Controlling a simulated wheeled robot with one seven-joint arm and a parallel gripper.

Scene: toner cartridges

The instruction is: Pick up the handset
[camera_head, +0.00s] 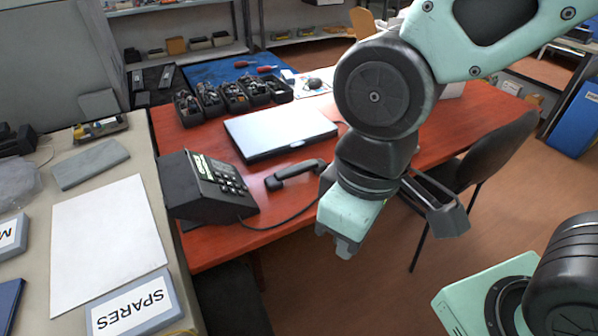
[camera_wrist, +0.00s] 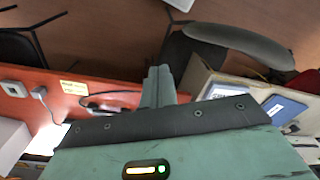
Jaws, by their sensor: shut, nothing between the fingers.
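The black handset (camera_head: 295,174) lies on the red desk, just right of the black desk phone (camera_head: 205,187) with its keypad. A dark cord runs from the phone's side along the desk's front edge. My gripper (camera_head: 345,250) is to the right of the handset and nearer the camera, pointing down, apart from it. Its fingers are together and empty. In the wrist view the shut fingers (camera_wrist: 158,85) stand in the middle. A dark curved shape lies left of them on the red surface, partly hidden; I cannot tell whether it is the handset.
A closed silver laptop (camera_head: 280,132) lies behind the handset, with several black bins (camera_head: 235,97) further back. A black chair (camera_head: 485,155) stands right of my arm. A pale bench (camera_head: 140,185) with a SPARES box (camera_head: 132,307) is at left. The desk around the handset is mostly clear.

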